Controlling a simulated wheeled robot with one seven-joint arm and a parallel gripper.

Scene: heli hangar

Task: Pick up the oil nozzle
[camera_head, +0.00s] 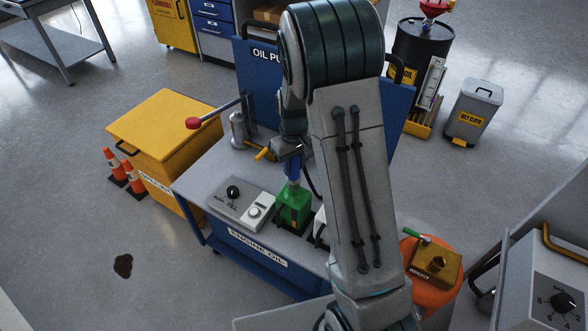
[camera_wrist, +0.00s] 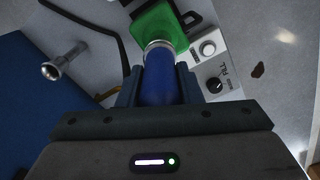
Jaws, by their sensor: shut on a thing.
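The oil nozzle appears to be the blue cylindrical piece (camera_wrist: 160,82) with a silver collar, between my gripper's (camera_wrist: 158,88) two fingers in the wrist view. My gripper is shut on it. Its collar end meets a green block-like body (camera_wrist: 162,28). In the head view the green body (camera_head: 294,207) is at the blue cart's top, beside the control panel, with my gripper (camera_head: 292,168) just above it. Whether the green body is part of the nozzle or a separate holder, I cannot tell. My arm hides part of the cart behind it.
The blue engine oil cart (camera_head: 228,232) has a control panel (camera_head: 241,203) left of the green body. Open floor lies at lower left.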

